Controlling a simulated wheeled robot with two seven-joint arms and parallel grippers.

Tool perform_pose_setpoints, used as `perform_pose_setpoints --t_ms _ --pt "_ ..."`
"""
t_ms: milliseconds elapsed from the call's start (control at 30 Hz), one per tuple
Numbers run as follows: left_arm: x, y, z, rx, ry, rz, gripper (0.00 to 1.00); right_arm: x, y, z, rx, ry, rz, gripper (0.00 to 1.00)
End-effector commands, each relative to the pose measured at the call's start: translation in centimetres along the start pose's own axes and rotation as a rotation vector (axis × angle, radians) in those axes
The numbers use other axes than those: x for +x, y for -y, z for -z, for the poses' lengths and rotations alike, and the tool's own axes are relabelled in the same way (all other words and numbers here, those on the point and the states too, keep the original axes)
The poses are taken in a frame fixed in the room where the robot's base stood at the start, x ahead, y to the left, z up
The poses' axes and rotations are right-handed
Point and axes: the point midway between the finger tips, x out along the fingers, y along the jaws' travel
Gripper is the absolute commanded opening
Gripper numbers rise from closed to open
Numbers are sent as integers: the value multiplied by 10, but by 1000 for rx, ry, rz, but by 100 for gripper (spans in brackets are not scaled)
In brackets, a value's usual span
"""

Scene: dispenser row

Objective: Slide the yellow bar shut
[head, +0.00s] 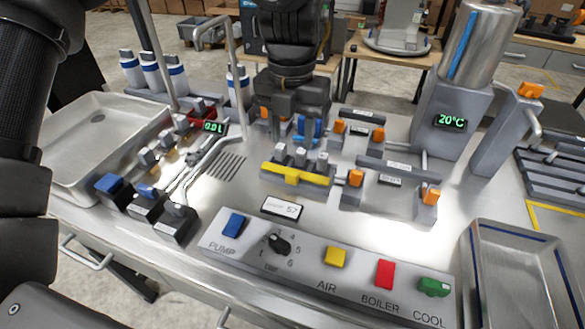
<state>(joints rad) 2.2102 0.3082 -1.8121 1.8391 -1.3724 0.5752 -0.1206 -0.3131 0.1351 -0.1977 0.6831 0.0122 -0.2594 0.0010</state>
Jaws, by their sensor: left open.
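The yellow bar (312,178) lies across the front of a small grey block in the middle of the steel counter. It has a raised grip near its middle, and several grey knobs stand just behind it. I cannot tell how far along its travel it is. My left gripper (290,132) points down behind the bar and knobs, apart from the bar, with its jaws open. It hides part of the fixtures behind it, where orange and blue parts show around the fingers. My right gripper is not in view.
Orange-handled valves (355,178) stand close right of the bar. A bent metal pipe (232,75) rises to its left. The control panel (300,250) with coloured buttons lies in front. A tall steel cylinder (481,45) stands at the back right; metal trays flank the counter.

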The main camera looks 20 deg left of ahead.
Motion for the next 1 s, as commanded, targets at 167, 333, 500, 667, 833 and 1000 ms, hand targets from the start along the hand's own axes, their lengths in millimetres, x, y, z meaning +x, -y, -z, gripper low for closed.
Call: perform_pose_setpoints --t_ms 167,333,500,667,833,1000 --pt "35 0 1 1 -4 -1 45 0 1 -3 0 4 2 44" --pt "64 0 1 2 -4 0 45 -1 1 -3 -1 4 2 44" --pt "82 0 1 1 -1 0 45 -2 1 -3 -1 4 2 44" --pt "88 0 1 1 -1 1 45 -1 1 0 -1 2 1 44" --pt "88 0 1 1 0 1 45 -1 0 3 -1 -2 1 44" --pt "88 0 1 1 0 1 31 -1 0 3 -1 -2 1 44"
